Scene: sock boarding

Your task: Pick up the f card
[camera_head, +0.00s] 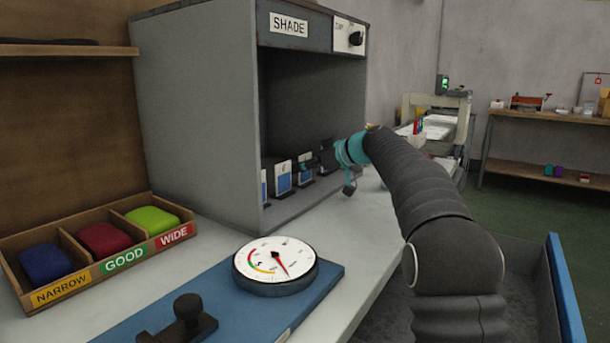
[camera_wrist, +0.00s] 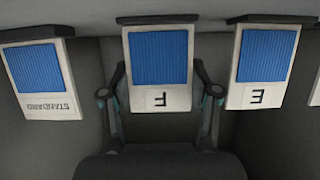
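The F card (camera_wrist: 158,75) is a white card with a blue ribbed patch and the letter F, upside down in the wrist view. It stands in the middle, between the two fingers of my gripper (camera_wrist: 160,95). The fingers are spread, one on each side of the card; I cannot tell whether they touch it. In the head view my gripper (camera_head: 312,162) reaches into the grey shade cabinet (camera_head: 205,110), in front of the row of cards, and partly hides them.
The E card (camera_wrist: 264,65) stands close on the right in the wrist view, and the STANDARD card (camera_wrist: 41,80) on the left. The cabinet's side walls and top enclose the space. A dial gauge (camera_head: 275,265) and a box of coloured pads (camera_head: 100,240) are on the table.

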